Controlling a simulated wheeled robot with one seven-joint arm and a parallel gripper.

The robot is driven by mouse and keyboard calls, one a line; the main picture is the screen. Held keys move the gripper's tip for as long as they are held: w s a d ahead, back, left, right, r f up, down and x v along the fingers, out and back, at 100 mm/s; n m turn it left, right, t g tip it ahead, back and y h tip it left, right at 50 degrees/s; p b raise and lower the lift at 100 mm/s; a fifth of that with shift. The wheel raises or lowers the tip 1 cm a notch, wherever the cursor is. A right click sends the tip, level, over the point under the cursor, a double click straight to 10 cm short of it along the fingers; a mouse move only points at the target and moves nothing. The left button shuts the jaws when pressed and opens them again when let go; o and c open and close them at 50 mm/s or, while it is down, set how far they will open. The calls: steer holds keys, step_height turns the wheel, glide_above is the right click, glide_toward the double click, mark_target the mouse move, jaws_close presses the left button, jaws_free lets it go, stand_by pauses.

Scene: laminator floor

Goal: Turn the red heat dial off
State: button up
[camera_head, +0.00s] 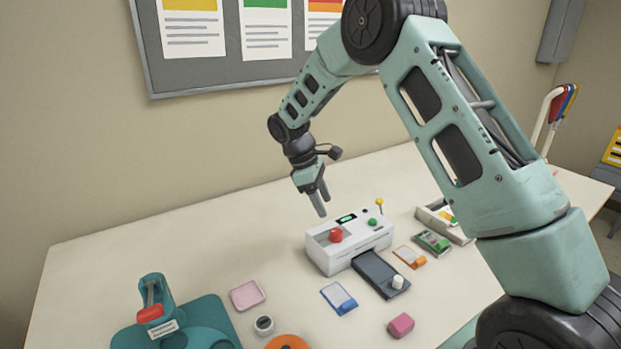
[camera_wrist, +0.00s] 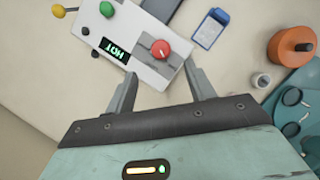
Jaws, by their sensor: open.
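The red heat dial (camera_head: 336,235) sits on the top of a white laminator (camera_head: 351,262), at its left end. In the wrist view the dial (camera_wrist: 160,49) lies just beyond the gap between my fingers, on a grey patch. The laminator's small display (camera_wrist: 111,49) is lit green and reads "HOT". My gripper (camera_head: 322,202) is open and empty, pointing down, above and slightly left of the dial. I cannot see the dial's pointer clearly.
A green knob (camera_head: 372,222) and a yellow-tipped lever (camera_head: 379,202) stand at the laminator's right end. A dark tray (camera_head: 378,272) extends in front. A blue-edged card (camera_head: 338,298), a pink tray (camera_head: 247,295) and a teal device (camera_head: 190,325) lie nearby.

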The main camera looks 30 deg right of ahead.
steer(key=b+v, duration=0.1)
steer(key=v, duration=0.7)
steer(key=shift+r, duration=0.2)
steer(key=shift+w+a, duration=0.1)
steer(key=s+a+r+t+y, duration=0.2)
steer(key=s+a, duration=1.1)
steer(key=a, duration=0.3)
steer(key=s+a+f+m+y, duration=0.1)
steer(key=s+a, duration=0.1)
steer(key=s, duration=0.9)
steer(key=s+a+f+t, duration=0.1)
steer(key=s+a+f, duration=0.1)
steer(key=s, duration=0.9)
steer(key=shift+s+a+f+m+y, duration=0.15)
steer(key=shift+s+a+m+y, duration=0.25)
steer(key=shift+a, duration=0.1)
